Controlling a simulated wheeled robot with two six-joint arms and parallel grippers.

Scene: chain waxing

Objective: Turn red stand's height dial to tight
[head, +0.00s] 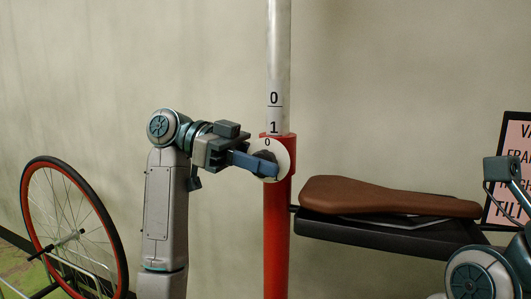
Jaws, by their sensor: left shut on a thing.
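The red stand (277,230) rises upright in the middle of the head view, with a silver post (278,45) coming out of its top. The post carries the marks 0 and 1. The height dial (284,155) is a round white disc with a 0 at its upper edge and a dark knob at its middle. My left gripper (262,164) reaches in from the left and is shut on the dark knob, hiding much of the dial. Part of my right arm shows at the lower right; its gripper cannot be made out.
A brown saddle (385,199) rests on a black support (375,230) right of the stand. A red-rimmed wheel (122,250) stands at the lower left. A pink sign (512,150) with black letters is at the right edge. The wall behind is bare.

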